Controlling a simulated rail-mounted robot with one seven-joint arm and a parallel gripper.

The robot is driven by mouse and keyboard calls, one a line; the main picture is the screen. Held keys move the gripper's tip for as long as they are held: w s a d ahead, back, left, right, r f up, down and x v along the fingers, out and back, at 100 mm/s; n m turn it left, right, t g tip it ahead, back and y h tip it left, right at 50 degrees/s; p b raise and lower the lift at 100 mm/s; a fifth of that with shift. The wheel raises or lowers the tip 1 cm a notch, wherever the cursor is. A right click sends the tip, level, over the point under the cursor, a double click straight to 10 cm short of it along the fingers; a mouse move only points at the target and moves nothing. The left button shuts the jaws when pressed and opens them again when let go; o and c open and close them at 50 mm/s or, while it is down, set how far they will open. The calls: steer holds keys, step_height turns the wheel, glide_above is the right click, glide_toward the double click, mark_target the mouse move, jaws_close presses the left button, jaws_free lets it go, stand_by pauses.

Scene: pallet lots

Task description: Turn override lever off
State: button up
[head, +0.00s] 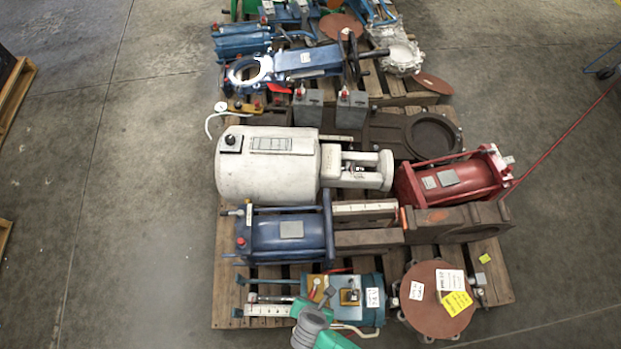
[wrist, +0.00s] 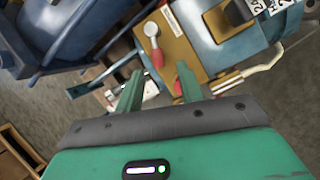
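In the wrist view, a small lever (wrist: 152,42) with a round silver head and a red grip is mounted on a brass-coloured plate (wrist: 178,47). The plate (wrist: 178,47) is on a blue-teal unit. A second red grip (wrist: 181,80) shows beside my right finger, partly hidden by it. My gripper (wrist: 158,82) is open, with its two green fingers apart below the first lever and nothing clearly between them. Whether either finger touches a lever I cannot tell. In the head view, the teal unit (head: 370,300) lies at the pallet's front; my arm partly covers it.
A blue cylinder unit (head: 285,240) lies just behind on the wooden pallet (head: 225,300). A round brown flange (head: 430,310) with paper tags is to the right. A large white actuator (head: 265,175) and a red one (head: 450,180) are farther back.

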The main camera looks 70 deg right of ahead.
mark_target(312, 296)
steer(key=b+x, duration=0.1)
steer(key=x, duration=0.3)
steer(key=shift+w+f+b, duration=0.1)
steer(key=shift+b, duration=0.25)
jaws_close()
